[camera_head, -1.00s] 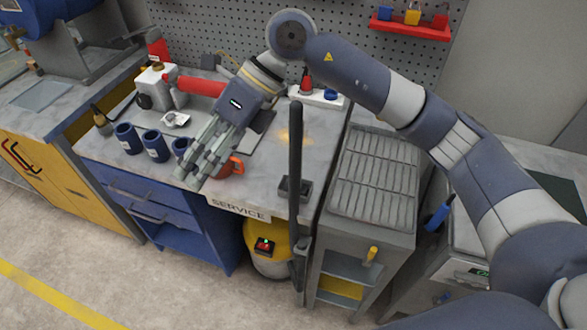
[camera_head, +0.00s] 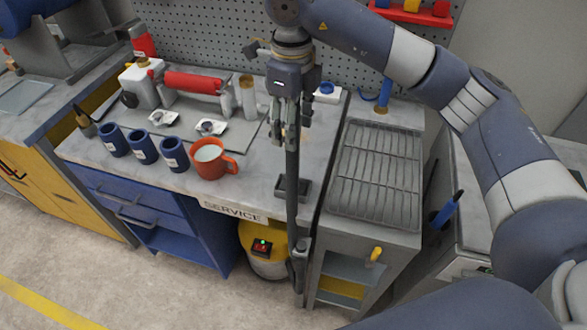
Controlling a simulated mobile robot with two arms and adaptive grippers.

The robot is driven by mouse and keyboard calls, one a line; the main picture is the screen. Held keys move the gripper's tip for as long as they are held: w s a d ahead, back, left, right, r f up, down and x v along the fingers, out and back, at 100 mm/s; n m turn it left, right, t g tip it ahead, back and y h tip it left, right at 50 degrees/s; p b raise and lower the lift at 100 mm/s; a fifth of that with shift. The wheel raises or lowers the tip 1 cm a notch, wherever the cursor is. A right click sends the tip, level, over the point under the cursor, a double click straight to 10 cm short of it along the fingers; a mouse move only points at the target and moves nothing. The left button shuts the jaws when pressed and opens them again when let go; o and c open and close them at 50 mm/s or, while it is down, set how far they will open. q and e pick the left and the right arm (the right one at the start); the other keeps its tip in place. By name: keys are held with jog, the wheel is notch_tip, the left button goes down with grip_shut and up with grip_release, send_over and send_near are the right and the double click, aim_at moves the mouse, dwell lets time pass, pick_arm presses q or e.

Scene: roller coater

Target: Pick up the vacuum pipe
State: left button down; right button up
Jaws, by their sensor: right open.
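The vacuum pipe (camera_head: 292,195) is a dark, upright tube at the front edge of the service bench, in the middle of the head view. Its lower end stands by a yellow and white vacuum canister (camera_head: 266,254) below the bench. My right gripper (camera_head: 290,138) is open and points down at the upper end of the pipe. Its fingers overlap the pipe top in the picture. The pipe's tip is hidden by the fingers, and I cannot tell if they touch it. My left gripper is not in view.
On the bench (camera_head: 260,185) stand an orange mug (camera_head: 208,160), several blue cups (camera_head: 143,148) and a red roller (camera_head: 193,83). A small dark holder (camera_head: 300,188) sits beside the pipe. A grey cabinet with a slatted top (camera_head: 378,170) stands close to the right.

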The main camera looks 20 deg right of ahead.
aim_at(293, 159)
notch_tip(293, 159, down, 6)
jog(key=p, duration=0.2)
jog(key=shift+w+p, duration=0.15)
jog(key=shift+p, duration=0.2)
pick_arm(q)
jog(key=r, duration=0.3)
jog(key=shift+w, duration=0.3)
pick_arm(e)
jog(key=shift+d, duration=0.1)
jog(key=c, duration=1.2)
